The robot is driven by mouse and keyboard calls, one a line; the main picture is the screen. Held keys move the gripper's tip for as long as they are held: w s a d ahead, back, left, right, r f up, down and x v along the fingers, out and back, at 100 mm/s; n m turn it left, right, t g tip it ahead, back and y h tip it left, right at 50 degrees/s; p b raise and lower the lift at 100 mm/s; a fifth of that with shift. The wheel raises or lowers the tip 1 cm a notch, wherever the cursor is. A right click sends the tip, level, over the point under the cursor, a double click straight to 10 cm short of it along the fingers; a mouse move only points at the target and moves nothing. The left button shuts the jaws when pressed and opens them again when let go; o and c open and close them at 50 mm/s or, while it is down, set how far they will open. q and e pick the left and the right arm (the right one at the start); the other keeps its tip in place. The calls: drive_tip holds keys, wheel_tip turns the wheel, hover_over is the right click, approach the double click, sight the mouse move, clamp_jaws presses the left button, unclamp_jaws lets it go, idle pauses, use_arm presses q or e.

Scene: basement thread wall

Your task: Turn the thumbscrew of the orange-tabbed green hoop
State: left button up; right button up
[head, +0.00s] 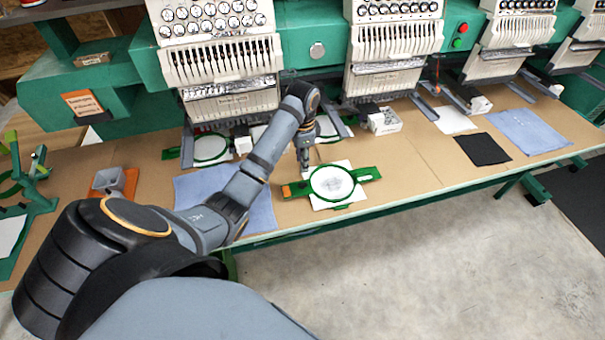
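The orange-tabbed green hoop (353,175) lies on the brown table near its front edge, with pale fabric and a grey design inside its ring. Its orange tab (286,191) is at the left end of its green bar. I cannot make out the thumbscrew at this size. My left gripper (304,167) points down just behind the hoop's upper left side. It is too small to tell whether it touches the hoop or whether its fingers are open or shut. My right gripper is not in view.
Embroidery heads (222,60) stand along the back. Another green hoop (211,148) lies behind my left arm. Blue cloth (195,190) lies left of the task hoop, and an orange tray (101,184) farther left. Bare table (410,165) shows to the right.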

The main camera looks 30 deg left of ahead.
sight(303, 184)
use_arm(q)
wheel_tip(303, 184, down, 11)
drive_tip(key=b, duration=1)
drive_tip(key=shift+r, duration=0.25)
clamp_jaws()
